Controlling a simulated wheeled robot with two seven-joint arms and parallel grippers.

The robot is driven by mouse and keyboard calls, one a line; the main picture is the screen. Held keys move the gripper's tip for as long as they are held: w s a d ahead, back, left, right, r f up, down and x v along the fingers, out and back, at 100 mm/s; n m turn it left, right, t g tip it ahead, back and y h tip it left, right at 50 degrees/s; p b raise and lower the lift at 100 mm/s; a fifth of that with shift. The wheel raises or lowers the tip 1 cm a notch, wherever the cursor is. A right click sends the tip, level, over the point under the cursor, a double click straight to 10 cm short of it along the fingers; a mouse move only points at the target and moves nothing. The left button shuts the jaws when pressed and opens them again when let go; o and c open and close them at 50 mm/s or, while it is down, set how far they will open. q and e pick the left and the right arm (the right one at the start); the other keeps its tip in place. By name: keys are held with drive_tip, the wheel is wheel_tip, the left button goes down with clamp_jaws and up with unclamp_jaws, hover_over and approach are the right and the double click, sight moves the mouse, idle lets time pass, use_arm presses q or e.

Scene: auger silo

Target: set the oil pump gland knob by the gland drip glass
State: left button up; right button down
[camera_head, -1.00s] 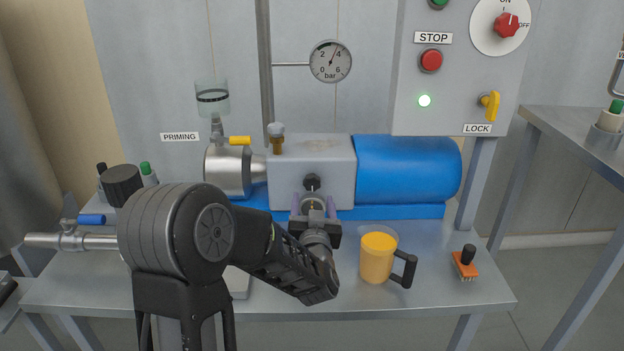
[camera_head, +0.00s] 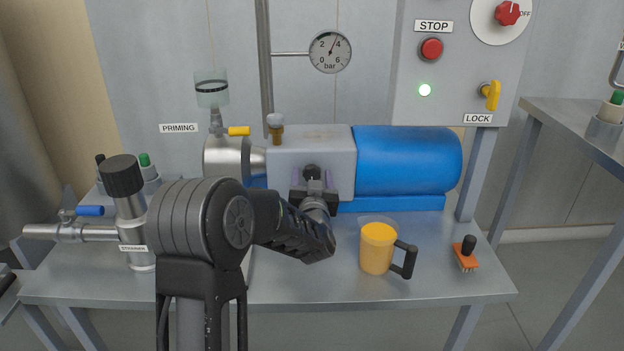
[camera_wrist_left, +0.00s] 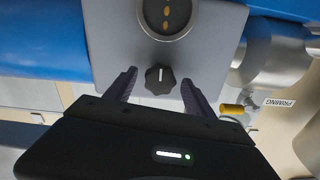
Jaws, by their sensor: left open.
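The oil pump gland knob (camera_wrist_left: 160,79) is a black lobed knob with a white mark, on the front of the grey pump housing (camera_head: 285,152). In the head view the knob (camera_head: 312,172) shows just above my left gripper (camera_head: 313,184). In the left wrist view my left gripper (camera_wrist_left: 159,77) is open, with one finger on each side of the knob and gaps between. The gland drip glass (camera_wrist_left: 167,14) is a round window with amber drops, cut off by the top edge of the wrist view. The gripper hides it in the head view. My right gripper is not in view.
A mug of yellow liquid (camera_head: 377,248) and an orange brush (camera_head: 466,254) stand on the bench right of my arm. The strainer (camera_head: 130,215) stands left. A blue motor (camera_head: 408,162) and a control panel (camera_head: 455,60) with a green lamp lie right of the pump.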

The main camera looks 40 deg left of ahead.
use_arm(q)
drive_tip(key=shift+w, duration=0.1)
drive_tip(key=shift+c, duration=0.5)
clamp_jaws()
drive_tip(key=c, duration=1.3)
unclamp_jaws()
drive_tip(key=m+p, duration=0.3)
drive_tip(key=m, duration=0.1)
drive_tip(key=shift+r+p, duration=0.3)
drive_tip(key=shift+p, duration=0.05)
drive_tip(key=shift+o, duration=0.2)
drive_tip(key=shift+f+m, duration=0.15)
drive_tip(key=shift+m, duration=0.35)
drive_tip(key=shift+f, duration=0.15)
drive_tip(key=o, duration=1.4)
drive_tip(key=shift+c, duration=0.2)
